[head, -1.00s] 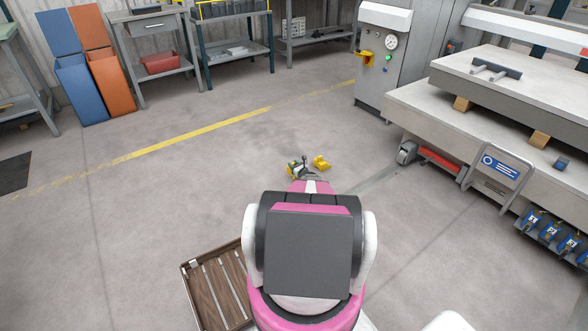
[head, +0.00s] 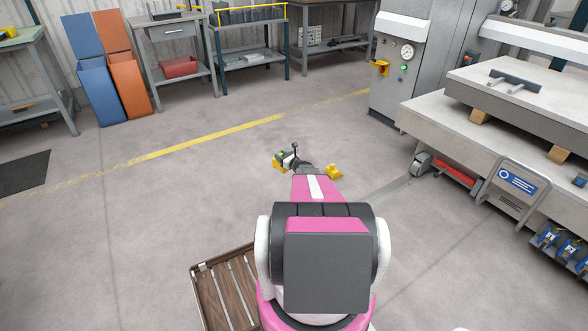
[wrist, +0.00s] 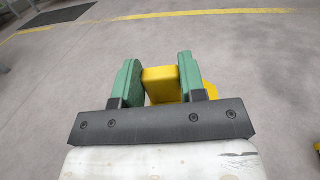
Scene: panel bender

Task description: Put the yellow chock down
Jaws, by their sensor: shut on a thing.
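The yellow chock (wrist: 161,87) sits between the two green fingers of my gripper (wrist: 158,68) in the wrist view; the gripper is shut on it. In the head view, my gripper (head: 289,158) is beyond the pink arm link, with the held chock (head: 279,165) at its left side, low over the floor. I cannot tell whether it touches the floor. A second yellow chock (head: 334,172) lies on the floor to the right of my gripper, apart from it. A yellow bit also shows past the right finger in the wrist view.
Bare grey floor surrounds my gripper, with a yellow line (head: 210,138) beyond it. A wooden slatted pallet (head: 197,272) lies at lower left. The machine (head: 405,70) and its bed stand at right. Blue (head: 98,95) and orange (head: 130,88) bins stand at the back left.

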